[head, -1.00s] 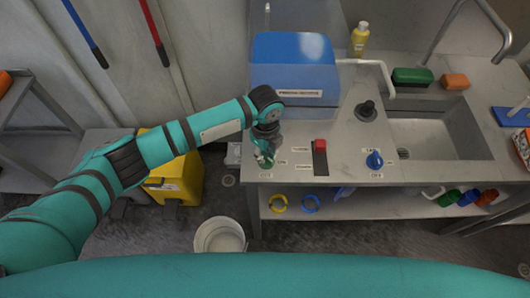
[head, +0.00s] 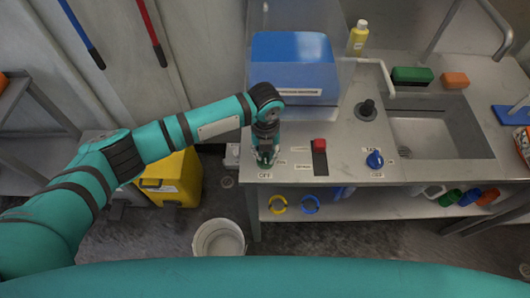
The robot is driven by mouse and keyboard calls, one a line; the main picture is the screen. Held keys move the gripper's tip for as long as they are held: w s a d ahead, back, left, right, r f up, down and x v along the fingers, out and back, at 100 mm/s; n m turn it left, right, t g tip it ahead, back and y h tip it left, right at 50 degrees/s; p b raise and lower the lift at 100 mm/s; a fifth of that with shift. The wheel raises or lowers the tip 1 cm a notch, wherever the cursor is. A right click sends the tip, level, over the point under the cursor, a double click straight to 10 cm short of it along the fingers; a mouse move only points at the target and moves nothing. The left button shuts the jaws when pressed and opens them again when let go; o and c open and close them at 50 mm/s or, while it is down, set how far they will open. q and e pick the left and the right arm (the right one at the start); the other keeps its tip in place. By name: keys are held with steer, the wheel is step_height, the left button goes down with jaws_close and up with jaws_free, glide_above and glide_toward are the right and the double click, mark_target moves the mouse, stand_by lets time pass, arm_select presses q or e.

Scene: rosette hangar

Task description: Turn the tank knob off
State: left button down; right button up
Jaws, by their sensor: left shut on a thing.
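My left gripper (head: 265,156) points down at the front left corner of the grey counter (head: 340,150). It is shut on a small knob there. The fingers hide most of the knob, so I cannot tell how it is turned. An OFF label (head: 265,176) lies just in front of the fingers. A blue knob (head: 374,160) stands farther right on the counter, with small labels around it, too small to read surely. My right gripper is out of view.
A red switch (head: 319,145) stands between the knobs. A large blue-and-white tank (head: 292,60) is behind my gripper. A black knob-like piece (head: 367,109) and a sink (head: 428,135) are to the right. A white bucket (head: 219,238) stands on the floor.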

mark_target(266, 156)
arm_select(q)
steer(key=shift+r+m, duration=0.1)
steer(key=shift+m, duration=0.2)
stand_by(0.4)
steer(key=c, duration=1.3)
jaws_free()
step_height(266, 156, up, 12)
steer(key=shift+d, duration=0.1)
